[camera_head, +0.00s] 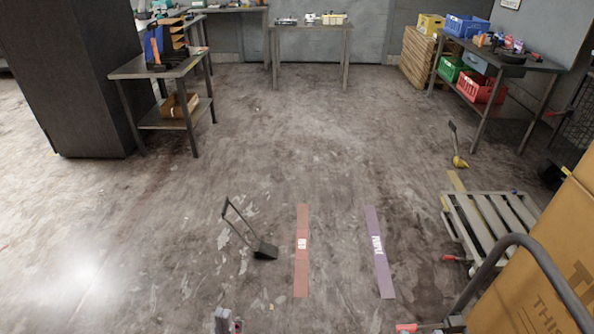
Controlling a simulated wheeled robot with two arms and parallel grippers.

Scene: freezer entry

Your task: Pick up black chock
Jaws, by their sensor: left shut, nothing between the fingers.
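The black chock (265,251) lies on the floor a little left of the picture's middle, left of the red floor strip. Its thin dark handle (238,217) rises from it and leans up to the left. My left gripper (228,322) shows only in part at the bottom edge, nearer to me than the chock and apart from it. It is shut with nothing in it. My right gripper is out of view.
Red (302,270) and purple (379,255) strips mark the floor. A yellow chock (459,162) with a handle lies farther right. A flat cart (483,219) and a large cardboard box (545,260) fill the right side. The floor around the black chock is clear.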

